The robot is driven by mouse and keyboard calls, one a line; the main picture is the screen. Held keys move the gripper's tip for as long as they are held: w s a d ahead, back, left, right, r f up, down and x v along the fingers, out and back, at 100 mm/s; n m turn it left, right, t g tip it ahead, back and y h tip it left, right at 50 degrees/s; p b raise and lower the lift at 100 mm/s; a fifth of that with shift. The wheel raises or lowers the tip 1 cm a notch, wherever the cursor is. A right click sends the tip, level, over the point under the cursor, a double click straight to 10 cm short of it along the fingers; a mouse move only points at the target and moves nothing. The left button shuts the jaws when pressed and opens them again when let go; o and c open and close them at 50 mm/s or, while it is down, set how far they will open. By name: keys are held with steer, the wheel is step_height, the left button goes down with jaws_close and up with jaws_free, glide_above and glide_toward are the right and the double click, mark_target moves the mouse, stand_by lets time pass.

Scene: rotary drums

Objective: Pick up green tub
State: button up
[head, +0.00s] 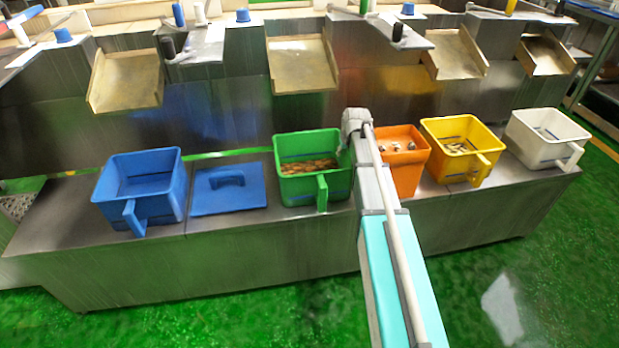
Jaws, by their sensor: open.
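The green tub (296,190) stands upright on the steel bench, left of my arm. It is open at the top and holds brown pieces. Its green handle sticks out from the front wall, toward me. My arm reaches from the bottom of the head view up past the tub's right side, close to it in the picture. I cannot make out the gripper's fingers, and no contact with the tub shows.
On the steel bench (270,235), a blue tub (158,200) and a flat blue lid (229,200) are left of the green tub. An orange tub (408,175), partly behind my arm, a yellow tub (470,170) and a white tub (540,150) are right. Metal chutes (300,65) hang behind.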

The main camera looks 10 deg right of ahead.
jaws_close()
steer(key=shift+r, duration=0.15)
stand_by(0.6)
step_height(320, 180, up, 10)
steer(key=p, duration=1)
steer(key=shift+f, duration=0.2)
stand_by(0.6)
steer(key=shift+s, duration=0.1)
